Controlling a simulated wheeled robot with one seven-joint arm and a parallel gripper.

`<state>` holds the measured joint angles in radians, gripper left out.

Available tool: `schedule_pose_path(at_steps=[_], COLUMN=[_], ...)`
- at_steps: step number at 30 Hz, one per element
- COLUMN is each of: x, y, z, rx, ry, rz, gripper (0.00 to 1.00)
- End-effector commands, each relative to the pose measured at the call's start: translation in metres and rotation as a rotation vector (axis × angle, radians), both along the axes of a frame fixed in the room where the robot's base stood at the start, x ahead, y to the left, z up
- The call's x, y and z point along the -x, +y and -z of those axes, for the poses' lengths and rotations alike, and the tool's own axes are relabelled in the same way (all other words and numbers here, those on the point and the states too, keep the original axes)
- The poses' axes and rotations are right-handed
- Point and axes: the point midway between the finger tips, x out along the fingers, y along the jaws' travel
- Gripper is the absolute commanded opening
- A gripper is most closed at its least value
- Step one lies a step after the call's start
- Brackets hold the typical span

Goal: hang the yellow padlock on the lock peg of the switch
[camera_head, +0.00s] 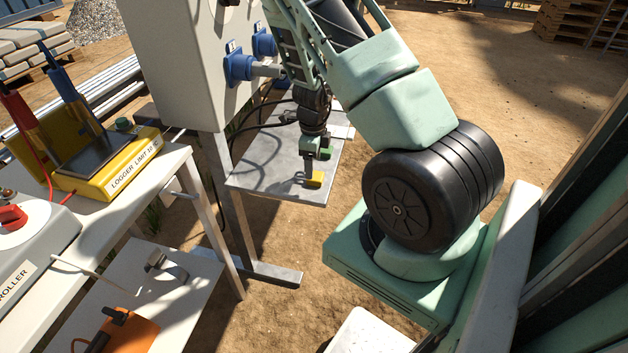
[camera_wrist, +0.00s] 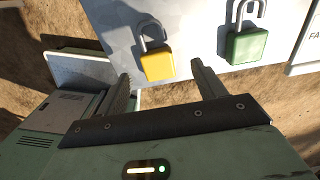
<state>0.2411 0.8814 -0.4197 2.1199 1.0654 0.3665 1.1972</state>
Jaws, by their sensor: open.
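The yellow padlock (camera_head: 314,179) lies on a grey metal shelf (camera_head: 262,177) below the white cabinet. In the wrist view the yellow padlock (camera_wrist: 157,65) lies near the shelf's edge, its grey shackle pointing away from me. My gripper (camera_head: 308,165) is above the shelf, close to the yellow padlock. In the wrist view my gripper (camera_wrist: 162,80) has its two fingers apart, with the yellow padlock appearing between their tips. Whether the fingers are level with it I cannot tell. The switch's lock peg cannot be made out.
A green padlock (camera_wrist: 247,46) lies right of the yellow one; it also shows behind my gripper in the head view (camera_head: 325,153). The white cabinet (camera_head: 180,60) with blue sockets (camera_head: 238,67) rises behind. A table at left holds a yellow logger box (camera_head: 128,170) and a red-knobbed controller (camera_head: 35,240).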

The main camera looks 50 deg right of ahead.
Motion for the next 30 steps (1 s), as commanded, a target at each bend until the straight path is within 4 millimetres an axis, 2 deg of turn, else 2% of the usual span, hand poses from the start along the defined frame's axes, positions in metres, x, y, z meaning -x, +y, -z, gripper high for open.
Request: schedule_pose_path(at_steps=[3, 7, 17, 20, 21, 23, 30], x=[0.006, 0.006, 0.006, 0.006, 0.006, 0.006, 0.006], y=[0.002, 0.002, 0.002, 0.002, 0.002, 0.002, 0.002], z=[0.023, 0.038, 0.044, 0.044, 0.044, 0.044, 0.043], rx=[-0.003, -0.001, -0.001, -0.001, -0.001, -0.001, -0.001], ry=[0.002, 0.002, 0.001, 0.001, 0.001, 0.001, 0.001], rz=[0.002, 0.001, -0.001, -0.001, -0.001, -0.001, -0.001], gripper=[0.69, 0.69, 0.69, 0.44, 0.33, 0.18, 0.18])
